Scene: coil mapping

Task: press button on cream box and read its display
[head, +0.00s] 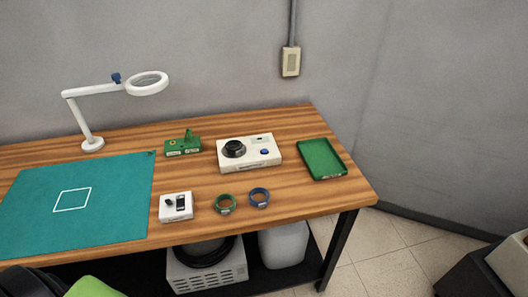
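The display is too small to read. Nothing touches the box or its button. Neither of my grippers can be made out in this view.
A teal mat (115,190) and magnifier lamp (92,142) are left.

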